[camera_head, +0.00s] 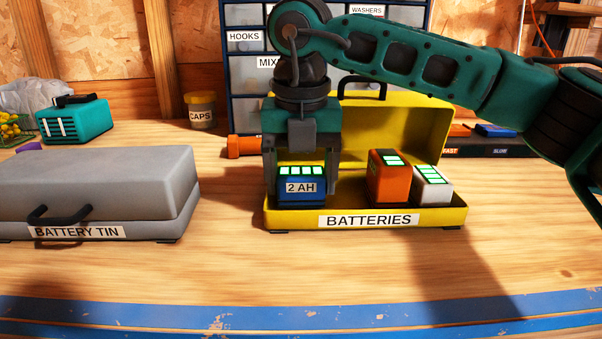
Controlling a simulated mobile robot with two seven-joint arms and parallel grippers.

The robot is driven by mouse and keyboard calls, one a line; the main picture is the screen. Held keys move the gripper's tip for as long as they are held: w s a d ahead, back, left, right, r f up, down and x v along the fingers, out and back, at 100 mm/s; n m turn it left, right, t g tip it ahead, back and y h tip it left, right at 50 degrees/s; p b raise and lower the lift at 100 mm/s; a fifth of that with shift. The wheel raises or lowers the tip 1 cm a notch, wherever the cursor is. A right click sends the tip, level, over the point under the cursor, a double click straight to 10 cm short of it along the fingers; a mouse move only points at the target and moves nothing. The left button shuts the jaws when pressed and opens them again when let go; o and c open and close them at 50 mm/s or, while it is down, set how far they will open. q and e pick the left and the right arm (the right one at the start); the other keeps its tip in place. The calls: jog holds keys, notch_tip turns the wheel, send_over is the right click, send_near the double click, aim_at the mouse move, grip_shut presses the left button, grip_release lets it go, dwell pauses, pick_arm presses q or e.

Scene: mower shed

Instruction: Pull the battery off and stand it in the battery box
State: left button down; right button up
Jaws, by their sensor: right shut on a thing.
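The yellow battery box (455,214), labelled BATTERIES, stands open on the bench with its lid raised at the back. My right gripper (301,185) reaches down into its left part and is shut on a blue battery (302,198) marked 2 AH, which has lit green bars on top. The battery is upright inside the box; its underside is hidden by the front rim, so I cannot tell whether it touches the floor. An orange battery (388,180) and a white battery (432,185) are in the right part. My left gripper is not in view.
A closed grey battery tin (95,190) stands at left. A teal device (75,121) and a CAPS jar (201,111) are behind it. A drawer cabinet (243,65) stands behind the box. Bench between tin and box is clear; blue strips (230,315) run along the front.

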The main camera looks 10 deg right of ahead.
jog(key=shift+f, duration=0.15)
jog(key=o, duration=1.2)
jog(key=shift+c, duration=0.2)
